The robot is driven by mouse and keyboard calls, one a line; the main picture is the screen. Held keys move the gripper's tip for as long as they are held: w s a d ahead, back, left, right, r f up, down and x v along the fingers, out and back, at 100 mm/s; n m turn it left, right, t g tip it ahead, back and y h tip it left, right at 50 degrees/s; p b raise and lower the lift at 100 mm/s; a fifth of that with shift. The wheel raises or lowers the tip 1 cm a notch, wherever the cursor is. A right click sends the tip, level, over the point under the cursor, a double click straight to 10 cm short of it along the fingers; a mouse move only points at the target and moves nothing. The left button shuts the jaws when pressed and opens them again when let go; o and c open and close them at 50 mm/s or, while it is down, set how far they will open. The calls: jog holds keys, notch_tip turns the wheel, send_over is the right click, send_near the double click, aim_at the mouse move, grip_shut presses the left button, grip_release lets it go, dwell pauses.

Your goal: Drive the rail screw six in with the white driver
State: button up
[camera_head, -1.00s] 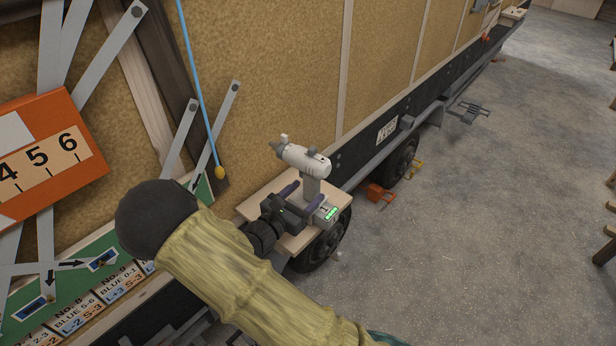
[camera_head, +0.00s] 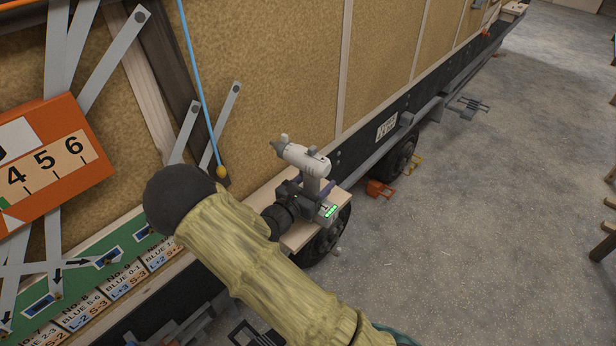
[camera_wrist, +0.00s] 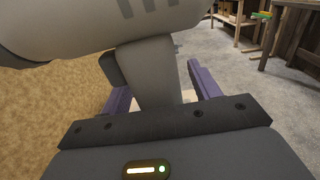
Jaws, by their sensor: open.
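The white driver (camera_head: 304,159) stands upright, its grip downward, over a small wooden shelf (camera_head: 306,231) beside the trailer wall. In the wrist view its pale body (camera_wrist: 100,25) fills the top and its grip (camera_wrist: 147,75) drops between my two purple fingers. My gripper (camera_head: 312,187) is open, with a finger on each side of the grip and a gap visible on the right. The grip's lower end is hidden behind my gripper's body. I cannot make out rail screw six in these views.
An orange panel numbered 4, 5, 6 (camera_head: 45,192) and a green board with label cards (camera_head: 85,314) are at left. Concrete floor (camera_head: 480,240) at right is mostly clear.

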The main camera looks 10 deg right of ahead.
aim_at(316, 153)
jog(key=shift+r, duration=0.1)
grip_shut()
jog(key=shift+r, duration=0.15)
notch_tip(316, 153, up, 10)
jog(key=shift+f+b, duration=0.15)
jog(key=shift+b, duration=0.55)
dwell(0.7)
